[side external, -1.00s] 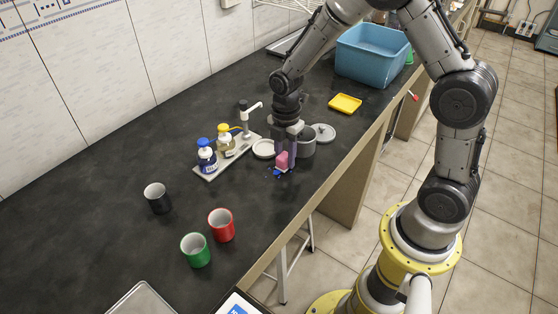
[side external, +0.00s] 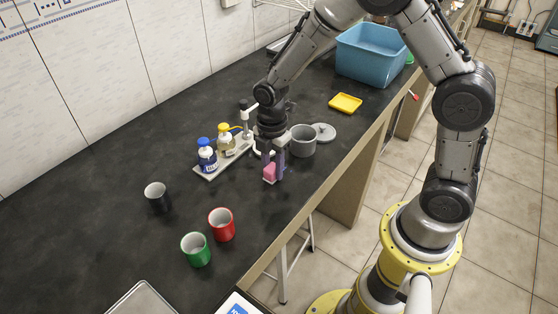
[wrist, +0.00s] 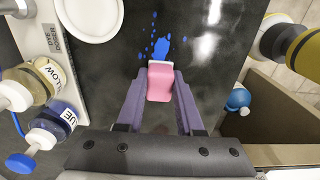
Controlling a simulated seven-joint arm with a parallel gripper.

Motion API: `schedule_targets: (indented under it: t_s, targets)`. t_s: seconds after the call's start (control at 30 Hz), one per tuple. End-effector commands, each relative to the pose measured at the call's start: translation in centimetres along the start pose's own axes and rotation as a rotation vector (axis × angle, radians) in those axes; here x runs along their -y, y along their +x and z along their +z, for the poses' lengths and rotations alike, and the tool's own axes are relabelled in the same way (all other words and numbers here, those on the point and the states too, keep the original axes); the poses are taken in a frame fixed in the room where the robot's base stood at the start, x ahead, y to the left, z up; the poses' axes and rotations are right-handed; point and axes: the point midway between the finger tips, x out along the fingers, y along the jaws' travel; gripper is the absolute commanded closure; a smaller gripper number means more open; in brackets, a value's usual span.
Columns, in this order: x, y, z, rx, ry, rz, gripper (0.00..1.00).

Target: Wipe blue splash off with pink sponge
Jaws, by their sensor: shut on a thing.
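My gripper (side external: 271,170) is shut on the pink sponge (side external: 269,175), low over the dark counter. In the wrist view the sponge (wrist: 160,85) sits between the two purple fingers (wrist: 160,75). The blue splash (wrist: 161,48) lies on the counter just beyond the sponge's far end in the wrist view, with small drops around it, mostly to its left. I cannot tell whether the sponge touches the counter. In the side view I cannot make out the splash; the gripper and sponge may hide it.
A tray (side external: 212,172) with a blue-capped bottle (side external: 207,157) and a yellow-capped bottle (side external: 226,142) stands left of my gripper. A grey pot (side external: 302,142) is close on the right. A white dish (wrist: 90,17) lies near the splash. Black, red and green cups stand toward the front-left.

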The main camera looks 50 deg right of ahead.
Motion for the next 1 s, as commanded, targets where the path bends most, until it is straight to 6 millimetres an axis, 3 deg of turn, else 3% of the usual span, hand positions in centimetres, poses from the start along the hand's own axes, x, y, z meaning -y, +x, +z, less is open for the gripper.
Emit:
schedule_targets:
  t_s: [0.7,1.0]
  targets:
    - [-0.1,-6.7,-0.4,0.000,0.000,0.004,1.00]
    - [0.0,-8.0,-0.4,0.000,0.000,0.001,1.00]
